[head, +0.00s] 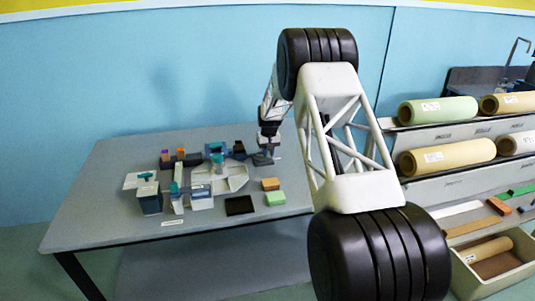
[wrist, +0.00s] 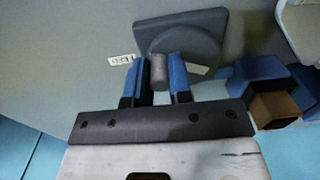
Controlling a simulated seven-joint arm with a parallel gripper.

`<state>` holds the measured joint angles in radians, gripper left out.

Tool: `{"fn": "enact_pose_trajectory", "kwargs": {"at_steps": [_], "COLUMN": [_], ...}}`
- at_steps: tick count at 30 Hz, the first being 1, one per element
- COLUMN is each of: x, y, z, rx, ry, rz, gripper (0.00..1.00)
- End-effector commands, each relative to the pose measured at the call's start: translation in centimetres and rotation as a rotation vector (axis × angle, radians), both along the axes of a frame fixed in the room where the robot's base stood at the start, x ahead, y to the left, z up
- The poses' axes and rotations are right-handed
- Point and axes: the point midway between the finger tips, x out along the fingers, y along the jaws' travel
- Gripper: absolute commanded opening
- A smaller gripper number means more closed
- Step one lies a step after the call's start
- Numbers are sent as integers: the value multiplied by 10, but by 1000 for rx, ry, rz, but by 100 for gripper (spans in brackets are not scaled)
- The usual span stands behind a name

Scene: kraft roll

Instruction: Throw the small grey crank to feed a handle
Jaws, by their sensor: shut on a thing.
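The small grey crank (wrist: 185,42) shows in the wrist view as a dark grey plate with a rounded disc and a short upright grey knob (wrist: 158,72). My gripper (wrist: 158,64) has its two blue fingers on either side of the knob and is shut on it. In the head view my gripper (head: 268,150) is at the back right of the table, at the dark crank (head: 262,160). The feeder machine (head: 205,175), with teal and white parts, stands to its left. I cannot make out a handle in it.
A rack of paper rolls (head: 447,157) stands at the right. The table's left end is clear.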

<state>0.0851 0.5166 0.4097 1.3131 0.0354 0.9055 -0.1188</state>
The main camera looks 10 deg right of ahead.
Motion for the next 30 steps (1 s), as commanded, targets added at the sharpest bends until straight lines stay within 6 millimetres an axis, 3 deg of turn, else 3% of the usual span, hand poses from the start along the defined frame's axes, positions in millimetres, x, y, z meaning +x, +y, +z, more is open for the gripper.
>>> {"fn": "enact_pose_trajectory", "kwargs": {"at_steps": [15,30], "x": [11,14], "y": [-3,-3], "z": [0,1], "rx": [-1,-1], "ry": [-1,-2], "rz": [409,497], "gripper": [0,0]}}
